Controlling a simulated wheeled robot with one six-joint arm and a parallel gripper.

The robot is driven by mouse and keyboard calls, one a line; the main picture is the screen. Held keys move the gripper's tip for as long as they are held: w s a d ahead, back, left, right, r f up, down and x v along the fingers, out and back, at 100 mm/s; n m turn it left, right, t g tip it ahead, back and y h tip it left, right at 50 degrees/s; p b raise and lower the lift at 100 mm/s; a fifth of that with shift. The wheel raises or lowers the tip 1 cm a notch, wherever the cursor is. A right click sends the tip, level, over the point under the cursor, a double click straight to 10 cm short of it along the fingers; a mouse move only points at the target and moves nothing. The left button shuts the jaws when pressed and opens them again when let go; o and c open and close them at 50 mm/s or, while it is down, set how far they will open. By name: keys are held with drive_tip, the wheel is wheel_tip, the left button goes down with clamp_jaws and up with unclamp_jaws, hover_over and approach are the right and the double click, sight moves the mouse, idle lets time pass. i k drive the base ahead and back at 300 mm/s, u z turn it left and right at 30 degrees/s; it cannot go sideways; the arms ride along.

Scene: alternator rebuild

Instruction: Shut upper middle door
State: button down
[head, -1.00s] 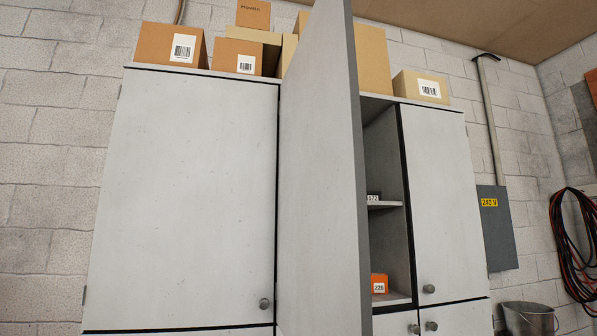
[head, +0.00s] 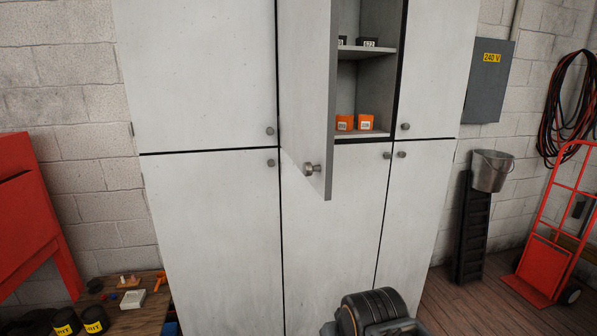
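The upper middle door (head: 304,95) of the grey cabinet stands open, swung out toward me from its left edge. Its round metal knob (head: 312,169) is near the door's lower free corner. Behind it, the open compartment shows a shelf (head: 366,54) with small dark labelled boxes and orange labelled boxes (head: 366,122) below. The door hides the left part of the compartment. A dark rounded part of my arm shows at the bottom edge, below and apart from the door. My gripper is not in view.
The upper left door (head: 195,75), upper right door (head: 440,70) and lower doors are shut. A red cabinet (head: 30,215) and a low wooden table (head: 140,318) stand left.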

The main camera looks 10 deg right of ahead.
sight(308, 42)
drive_tip(key=u, duration=0.9)
drive_tip(key=i, duration=0.9)
drive_tip(key=u, duration=0.3)
